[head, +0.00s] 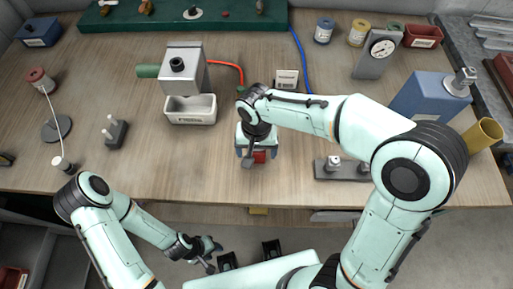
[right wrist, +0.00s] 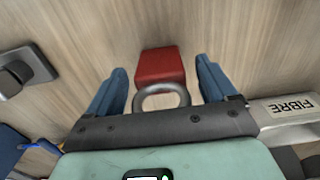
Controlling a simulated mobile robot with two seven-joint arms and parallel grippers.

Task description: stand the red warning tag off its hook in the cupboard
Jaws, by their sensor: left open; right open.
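The red warning tag appears as a red block with a grey ring (right wrist: 162,66) in the right wrist view. It is on the wooden table, between the blue fingers of my right gripper (right wrist: 162,78). In the head view, a bit of its red (head: 259,157) shows beneath my right gripper (head: 257,153), near the table's front edge. The right fingers are open on either side of it, and I cannot tell whether they touch it. My left gripper (head: 208,252) is open and empty, low in front of the table. I cannot make out a hook or cupboard.
A grey machine with a white tray (head: 190,118) stands left of my right gripper. A dark pegged block (head: 115,133) is further left, a grey fixture (head: 342,172) to the right.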

